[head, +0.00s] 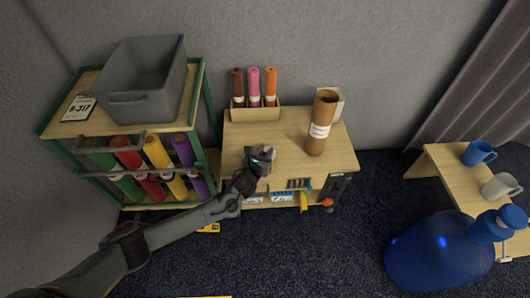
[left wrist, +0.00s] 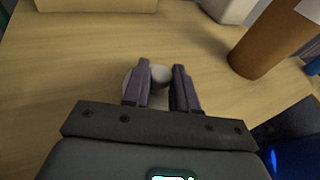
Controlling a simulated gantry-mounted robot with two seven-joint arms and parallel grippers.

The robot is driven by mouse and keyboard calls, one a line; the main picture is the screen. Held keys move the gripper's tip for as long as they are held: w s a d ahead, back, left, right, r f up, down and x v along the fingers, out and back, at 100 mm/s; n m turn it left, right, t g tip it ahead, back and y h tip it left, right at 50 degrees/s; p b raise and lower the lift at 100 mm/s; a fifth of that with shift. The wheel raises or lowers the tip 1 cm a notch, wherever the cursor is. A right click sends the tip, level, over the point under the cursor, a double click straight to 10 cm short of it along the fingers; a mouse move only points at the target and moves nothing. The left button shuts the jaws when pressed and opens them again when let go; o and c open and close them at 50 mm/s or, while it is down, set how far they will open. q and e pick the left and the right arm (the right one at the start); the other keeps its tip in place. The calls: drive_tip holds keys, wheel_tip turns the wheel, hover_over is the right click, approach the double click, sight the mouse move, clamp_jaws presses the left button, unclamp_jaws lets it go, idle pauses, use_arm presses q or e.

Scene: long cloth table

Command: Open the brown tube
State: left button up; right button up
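The brown tube (head: 319,125) stands upright on the wooden table, a white label around its middle. Its upper end looks brown, with no white cap visible on it. It also shows at the right of the left wrist view (left wrist: 268,42). My left gripper (head: 264,154) is over the table's left part, to the left of the tube and apart from it. Its fingers (left wrist: 161,88) are close together on a small whitish-grey round piece (left wrist: 160,75), which looks like a cap and is partly hidden by the left finger. My right gripper is out of view.
A wooden box (head: 254,114) with brown, pink and orange rolls stands at the table's back left. A white container (head: 339,103) is behind the tube. A green-framed rack (head: 60,128) with a grey bin (head: 146,82) is at left. The table between gripper and tube is clear.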

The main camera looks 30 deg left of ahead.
use_arm(q)
drive_tip(key=o, duration=0.4)
